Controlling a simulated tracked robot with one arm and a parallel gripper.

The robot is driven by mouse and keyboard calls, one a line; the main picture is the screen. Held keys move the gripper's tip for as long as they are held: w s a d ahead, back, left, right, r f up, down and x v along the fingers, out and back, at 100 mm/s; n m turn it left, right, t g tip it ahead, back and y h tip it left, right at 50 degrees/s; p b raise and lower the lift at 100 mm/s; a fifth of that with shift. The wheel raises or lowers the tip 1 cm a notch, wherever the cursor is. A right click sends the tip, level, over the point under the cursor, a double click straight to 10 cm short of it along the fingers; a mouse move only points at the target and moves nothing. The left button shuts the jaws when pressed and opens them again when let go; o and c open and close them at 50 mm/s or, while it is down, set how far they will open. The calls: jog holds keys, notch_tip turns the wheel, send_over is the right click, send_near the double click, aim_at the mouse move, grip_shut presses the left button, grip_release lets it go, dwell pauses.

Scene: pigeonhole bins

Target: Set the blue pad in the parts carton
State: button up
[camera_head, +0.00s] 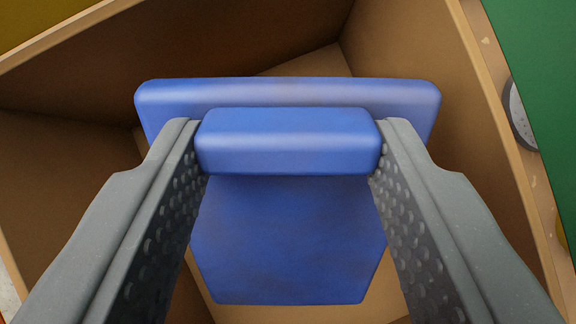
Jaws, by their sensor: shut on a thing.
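The blue pad (290,245) is in the middle of the camera_head view, with a wide flat edge at the top and a raised block (288,140) on it. My gripper (288,148) is shut on the raised block, one grey finger on each side. Around and beyond the pad are the brown inner walls of the parts carton (445,110). The pad shows over the carton's opening. I cannot tell whether it touches the carton floor (310,63), which is partly hidden behind it.
The carton's rim (505,110) runs down the right side, and another rim (60,38) crosses the upper left. A green surface (545,70) and a round grey thing (519,115) lie outside the right rim. Some carton floor shows beyond the pad.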

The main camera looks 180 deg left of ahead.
aim_at(288, 187)
jog(key=shift+f, duration=1.45)
jog(key=shift+f+b, duration=0.2)
jog(key=shift+b, duration=0.1)
jog(key=o, duration=1)
jog(key=shift+c, duration=0.2)
jog(key=shift+r, duration=0.15)
